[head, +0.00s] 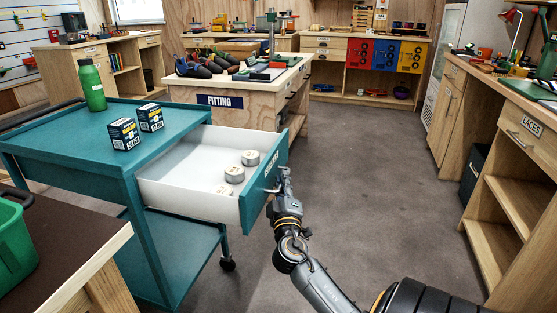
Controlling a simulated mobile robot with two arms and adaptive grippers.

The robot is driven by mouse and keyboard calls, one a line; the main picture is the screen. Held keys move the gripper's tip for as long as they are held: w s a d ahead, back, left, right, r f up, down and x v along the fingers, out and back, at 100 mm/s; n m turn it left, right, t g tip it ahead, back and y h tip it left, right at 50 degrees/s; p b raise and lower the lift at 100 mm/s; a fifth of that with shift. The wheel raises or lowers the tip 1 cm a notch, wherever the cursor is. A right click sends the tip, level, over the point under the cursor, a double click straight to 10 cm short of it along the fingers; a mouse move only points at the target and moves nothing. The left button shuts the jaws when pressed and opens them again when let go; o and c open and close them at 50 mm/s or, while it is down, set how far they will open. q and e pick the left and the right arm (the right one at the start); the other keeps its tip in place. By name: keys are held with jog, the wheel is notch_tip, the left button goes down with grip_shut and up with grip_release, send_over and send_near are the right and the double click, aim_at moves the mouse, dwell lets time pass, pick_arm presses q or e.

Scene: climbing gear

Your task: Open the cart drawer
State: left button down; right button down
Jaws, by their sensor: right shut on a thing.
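The teal cart (60,145) stands at the left of the head view. Its drawer (262,188) is pulled well out to the right, showing a white interior with a few round whitish tins inside. My right gripper (281,182) is at the drawer's front face, shut on the drawer handle (272,187). The fingertips are small and partly hidden against the handle. My right arm reaches up from the lower right. My left gripper is not in view.
On the cart top stand a green bottle (91,85) and two small dark boxes (124,134). A green crate (14,240) sits on a brown table at lower left. The FITTING bench (255,108) is behind. Open floor (380,190) lies to the right, before the LACES bench (524,140).

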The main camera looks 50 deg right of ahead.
jog(key=shift+f, duration=0.1)
jog(key=c, duration=1.7)
grip_release()
jog(key=shift+a, duration=0.1)
jog(key=v, duration=1.2)
